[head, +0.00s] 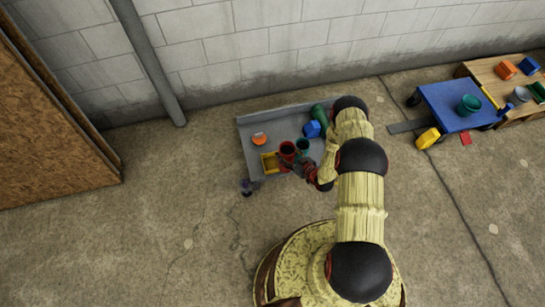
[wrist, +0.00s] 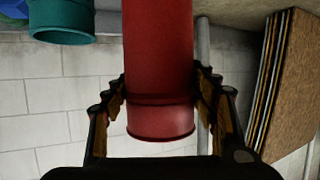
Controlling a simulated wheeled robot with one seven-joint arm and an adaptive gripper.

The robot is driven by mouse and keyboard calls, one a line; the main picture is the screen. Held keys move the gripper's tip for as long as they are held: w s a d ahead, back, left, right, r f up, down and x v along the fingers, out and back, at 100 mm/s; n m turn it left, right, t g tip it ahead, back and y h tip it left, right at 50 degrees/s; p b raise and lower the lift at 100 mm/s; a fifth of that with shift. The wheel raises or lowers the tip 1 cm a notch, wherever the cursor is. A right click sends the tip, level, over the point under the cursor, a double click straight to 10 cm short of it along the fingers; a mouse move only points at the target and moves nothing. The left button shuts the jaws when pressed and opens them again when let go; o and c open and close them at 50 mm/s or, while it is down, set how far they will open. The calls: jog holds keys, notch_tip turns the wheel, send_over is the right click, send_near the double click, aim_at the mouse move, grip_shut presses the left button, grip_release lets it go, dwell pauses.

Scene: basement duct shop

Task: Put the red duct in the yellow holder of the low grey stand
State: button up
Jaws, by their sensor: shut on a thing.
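The red duct (head: 287,149) is an open-ended tube; in the wrist view the red duct (wrist: 158,60) lies between both fingers. My gripper (wrist: 160,88) is shut on it. In the head view my gripper (head: 300,165) is at the front of the low grey stand (head: 252,136). The yellow holder (head: 268,163) is at the stand's front left. The duct shows just right of the holder and slightly behind it; I cannot tell its height above the stand. My gripper hides part of the stand's front.
On the stand, a teal duct (head: 303,145) is close right of the red one. A blue cart (head: 447,105) stands right. Open floor lies to the left.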

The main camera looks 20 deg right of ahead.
jog(key=w+a+f+b, duration=0.5)
jog(key=w+f, duration=0.4)
jog(key=f, duration=0.2)
jog(key=shift+b, duration=0.55)
jog(key=shift+f, duration=0.2)
jog(key=o, duration=1.9)
jog(key=shift+s+f, duration=0.1)
jog(key=shift+c, duration=0.2)
